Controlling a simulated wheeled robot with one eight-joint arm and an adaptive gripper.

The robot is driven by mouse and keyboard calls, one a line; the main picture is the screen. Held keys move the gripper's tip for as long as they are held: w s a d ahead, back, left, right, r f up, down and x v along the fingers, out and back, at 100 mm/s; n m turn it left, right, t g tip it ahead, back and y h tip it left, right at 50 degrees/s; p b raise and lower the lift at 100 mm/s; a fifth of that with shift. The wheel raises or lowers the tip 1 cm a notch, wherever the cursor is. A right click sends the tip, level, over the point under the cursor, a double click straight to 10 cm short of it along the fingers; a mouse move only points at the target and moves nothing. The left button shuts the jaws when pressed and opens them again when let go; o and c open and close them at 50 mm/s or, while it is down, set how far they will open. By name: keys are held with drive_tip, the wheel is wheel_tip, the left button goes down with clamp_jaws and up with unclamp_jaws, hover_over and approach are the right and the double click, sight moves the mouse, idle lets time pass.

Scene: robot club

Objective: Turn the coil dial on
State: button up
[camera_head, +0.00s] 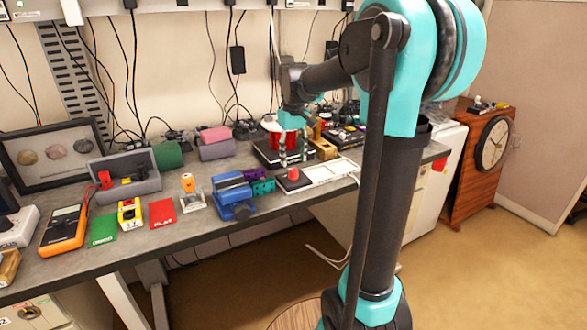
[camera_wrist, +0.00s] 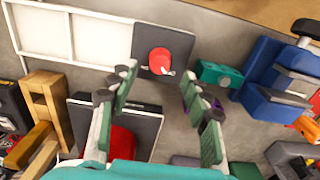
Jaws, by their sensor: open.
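A red round knob (camera_head: 293,174) sits on a small dark square plate (camera_head: 288,186) near the table's front edge; it looks like the dial. In the wrist view the knob (camera_wrist: 160,60) is just ahead of my fingertips, between their lines, with a small pale mark at its lower side. My gripper (camera_head: 294,158) is open and empty, behind and above the knob in the head view. Its fingers (camera_wrist: 158,82) stand apart on either side in the wrist view, with no visible contact. A larger red cylinder (camera_head: 276,138) stands on a black base behind my gripper.
A white sectioned tray (camera_head: 328,172) lies right of the knob. A teal block (camera_head: 263,186) and a blue vise (camera_head: 233,196) stand to its left. A wooden block (camera_head: 324,148) is behind. Cables hang at the wall. The table's front edge is close.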

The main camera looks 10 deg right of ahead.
sight(293, 170)
drive_tip(key=shift+f, duration=2.3)
clamp_jaws()
